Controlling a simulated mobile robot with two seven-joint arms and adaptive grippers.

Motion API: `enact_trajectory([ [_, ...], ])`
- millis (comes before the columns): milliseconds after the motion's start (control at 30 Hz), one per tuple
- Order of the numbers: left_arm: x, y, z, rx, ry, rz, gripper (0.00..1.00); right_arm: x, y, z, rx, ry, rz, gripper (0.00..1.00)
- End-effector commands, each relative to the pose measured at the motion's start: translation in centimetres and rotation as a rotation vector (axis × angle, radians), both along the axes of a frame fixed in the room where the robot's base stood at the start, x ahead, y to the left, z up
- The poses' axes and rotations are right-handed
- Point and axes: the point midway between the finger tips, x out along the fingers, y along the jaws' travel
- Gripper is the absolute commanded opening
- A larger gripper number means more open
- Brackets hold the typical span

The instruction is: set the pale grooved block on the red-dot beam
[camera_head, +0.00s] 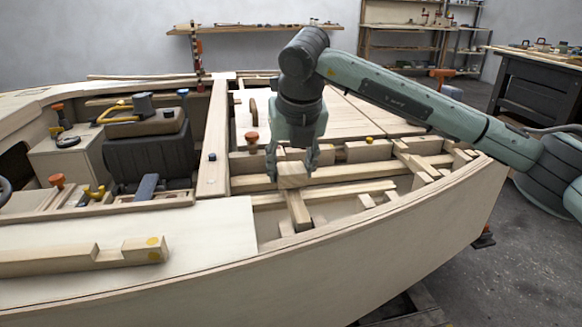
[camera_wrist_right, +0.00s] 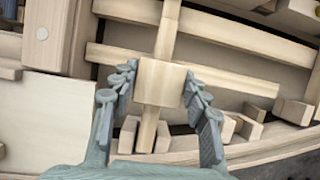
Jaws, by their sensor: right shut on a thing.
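The pale block (camera_head: 293,174) is between the fingers of my right gripper (camera_head: 292,165), which is shut on it. The wrist view shows the block (camera_wrist_right: 160,82) between both fingers (camera_wrist_right: 158,92); its groove cannot be made out. Directly below it, a narrow wooden beam (camera_head: 299,212) runs toward the hull's near side, crossing longer beams. This beam also shows above and below the block in the wrist view (camera_wrist_right: 148,128). I cannot tell whether block and beam touch. No red dot is visible on any beam. My left gripper is out of view.
Long cross beams (camera_head: 350,173) and small blocks fill the open hull bay around the gripper. A notched timber with yellow dots (camera_head: 85,258) lies on the left deck. A black seat (camera_head: 148,155) stands left of the bay. The pale deck panel (camera_head: 205,232) has bare room.

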Motion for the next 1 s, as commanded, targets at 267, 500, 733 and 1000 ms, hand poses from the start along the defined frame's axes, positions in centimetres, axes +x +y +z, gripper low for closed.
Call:
enact_trajectory([
  [267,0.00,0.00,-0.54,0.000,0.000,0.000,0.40,0.00,0.01,-0.45,0.000,0.000,0.000,0.17],
  [500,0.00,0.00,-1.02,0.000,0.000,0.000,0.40,0.00,0.01,-0.84,0.000,0.000,0.000,0.17],
  [733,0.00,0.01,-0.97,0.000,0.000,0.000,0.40,-0.01,0.01,-0.81,0.000,0.001,0.000,0.68],
  [1000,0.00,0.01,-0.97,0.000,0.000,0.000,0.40,-0.02,0.01,-0.80,0.000,0.000,0.000,0.70],
])
